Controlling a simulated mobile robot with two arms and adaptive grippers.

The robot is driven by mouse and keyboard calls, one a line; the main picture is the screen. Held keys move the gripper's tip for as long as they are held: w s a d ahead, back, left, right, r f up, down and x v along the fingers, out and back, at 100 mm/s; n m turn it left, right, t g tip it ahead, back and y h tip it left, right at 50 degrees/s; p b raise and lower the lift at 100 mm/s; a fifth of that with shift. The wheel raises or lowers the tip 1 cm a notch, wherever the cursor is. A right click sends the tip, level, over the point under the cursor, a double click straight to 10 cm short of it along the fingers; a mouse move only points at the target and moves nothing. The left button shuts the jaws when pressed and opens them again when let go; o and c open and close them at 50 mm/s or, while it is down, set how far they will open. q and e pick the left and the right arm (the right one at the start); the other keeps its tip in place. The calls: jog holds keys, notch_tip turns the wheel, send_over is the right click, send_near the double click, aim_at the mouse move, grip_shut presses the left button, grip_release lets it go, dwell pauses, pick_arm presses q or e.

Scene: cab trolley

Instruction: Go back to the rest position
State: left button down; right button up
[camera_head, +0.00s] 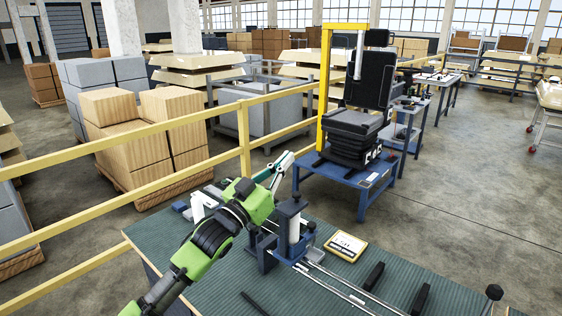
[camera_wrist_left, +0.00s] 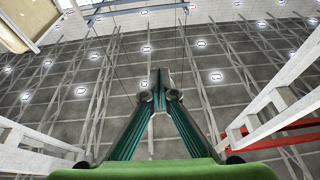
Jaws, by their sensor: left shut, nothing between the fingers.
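My left arm, green and black, comes in from the bottom left of the head view and reaches over the bench. My left gripper (camera_head: 283,166) is raised above the far edge of the bench and points up and away. In the left wrist view its teal fingers (camera_wrist_left: 159,88) meet at the tips with nothing between them. That view looks up at the ceiling. My right gripper is not in either view.
The green-topped bench (camera_head: 215,284) carries a blue and grey fixture (camera_head: 291,226), a yellow-framed tablet (camera_head: 346,246), rails and black handles (camera_head: 373,276). A yellow railing (camera_head: 150,188) runs behind. A black seat (camera_head: 357,118) stands on a blue trolley (camera_head: 362,186). Open floor lies to the right.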

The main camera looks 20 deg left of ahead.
pick_arm(q)
jog(key=s+d+f+g+y, duration=0.1)
jog(key=s+d+f+g, duration=0.15)
jog(key=s+f, duration=0.45)
jog(key=s+d+f+n+g+y, duration=0.1)
jog(key=s+f+g+y, duration=0.2)
jog(key=f, duration=0.8)
jog(key=s+d+f+g, duration=0.1)
jog(key=s+f+g, duration=0.2)
jog(key=s+f, duration=0.45)
jog(key=s+f+g+y, duration=0.1)
jog(key=s+f+g, duration=0.45)
jog(key=s, duration=0.75)
jog(key=s+f+g+y, duration=0.1)
jog(key=s+f+g, duration=0.2)
jog(key=s+f, duration=0.8)
jog(key=s+f+g, duration=0.1)
jog(key=s+f, duration=0.1)
jog(key=f, duration=1.1)
jog(key=s+f+g, duration=0.1)
jog(key=s+f, duration=0.1)
jog(key=f, duration=1)
jog(key=s+a+f, duration=0.1)
jog(key=s+f, duration=0.7)
jog(key=s+a+f+b, duration=0.1)
jog(key=s+a+f, duration=0.1)
jog(key=s+f, duration=0.6)
jog(key=shift+s+a+g, duration=0.25)
jog(key=shift+s+g, duration=0.05)
jog(key=shift+g, duration=0.1)
